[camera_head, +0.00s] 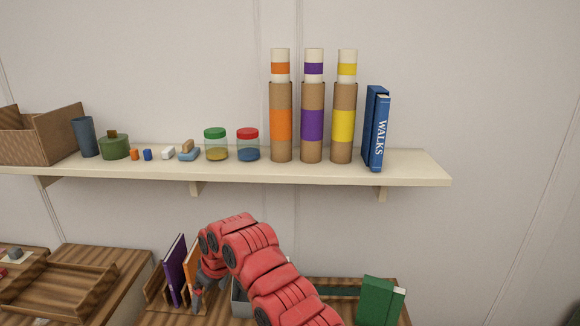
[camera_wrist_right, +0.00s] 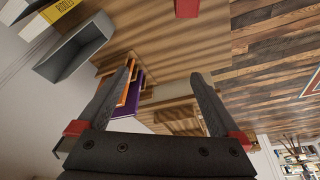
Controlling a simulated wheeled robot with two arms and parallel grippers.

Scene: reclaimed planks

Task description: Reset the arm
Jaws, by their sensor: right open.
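My right arm, red, reaches in from the lower right in the head view and bends down at the table. My right gripper (camera_head: 197,298) is dark and small there, beside the upright purple book (camera_head: 175,268) and orange book (camera_head: 192,262). The arm partly hides the orange book and the things behind. In the right wrist view the gripper (camera_wrist_right: 162,74) is open, its two fingers wide apart. The orange and purple books (camera_wrist_right: 134,98) show near the left finger; nothing is visibly gripped. My left gripper is not in view.
A grey bin (camera_wrist_right: 82,50) stands nearby. A green book (camera_head: 376,299) is at the right, a wooden tray (camera_head: 60,291) at the left. Above, a wall shelf (camera_head: 420,168) holds jars (camera_head: 215,144), cardboard tubes (camera_head: 281,120) and a blue book (camera_head: 376,130).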

